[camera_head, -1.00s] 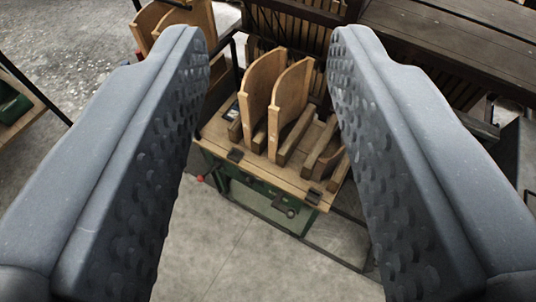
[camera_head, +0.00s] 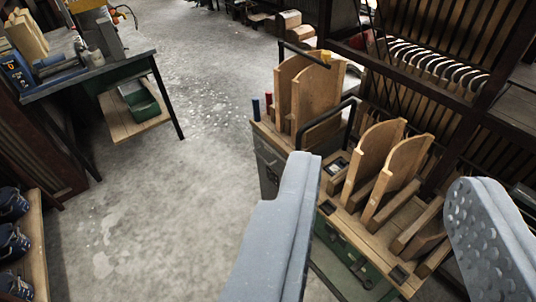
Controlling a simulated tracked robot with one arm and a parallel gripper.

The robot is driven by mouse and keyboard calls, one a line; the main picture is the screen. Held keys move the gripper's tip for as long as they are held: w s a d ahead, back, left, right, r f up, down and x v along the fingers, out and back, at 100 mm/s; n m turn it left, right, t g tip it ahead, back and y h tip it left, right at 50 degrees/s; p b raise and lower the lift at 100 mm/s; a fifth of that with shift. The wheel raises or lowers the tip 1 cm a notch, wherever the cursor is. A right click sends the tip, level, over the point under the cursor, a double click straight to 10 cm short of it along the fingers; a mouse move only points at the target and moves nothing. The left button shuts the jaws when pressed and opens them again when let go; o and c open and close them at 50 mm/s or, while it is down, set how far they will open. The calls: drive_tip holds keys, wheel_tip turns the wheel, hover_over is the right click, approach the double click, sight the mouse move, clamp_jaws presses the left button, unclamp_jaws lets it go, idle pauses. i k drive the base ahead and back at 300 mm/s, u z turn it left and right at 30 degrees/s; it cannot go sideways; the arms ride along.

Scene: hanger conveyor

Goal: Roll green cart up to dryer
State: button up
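The green cart (camera_head: 336,241) stands at the lower right, partly hidden behind my gripper. It has a wooden top (camera_head: 352,217) with wooden slats and two upright curved wooden boards (camera_head: 377,158). A black bar handle (camera_head: 330,122) rises at its far left end. My gripper (camera_head: 385,205) is open, with one finger left of the cart's top and the other at the right edge of the view. Nothing is held between the fingers. A dark slatted wooden rack (camera_head: 465,100) with a row of pale hanger hooks (camera_head: 435,66) stands behind the cart; I cannot tell whether it is the dryer.
A second cart (camera_head: 268,160) with upright boards stands just beyond the green cart. A workbench (camera_head: 95,68) with tools and a low shelf (camera_head: 135,117) is at the upper left. A shelf of dark shoes (camera_head: 38,250) is at the lower left. The concrete floor between is clear.

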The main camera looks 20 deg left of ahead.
sight(364, 264)
drive_tip(key=u, duration=0.7)
drive_tip(key=k, duration=0.9)
drive_tip(key=u, duration=0.25)
drive_tip(key=i, duration=1.75)
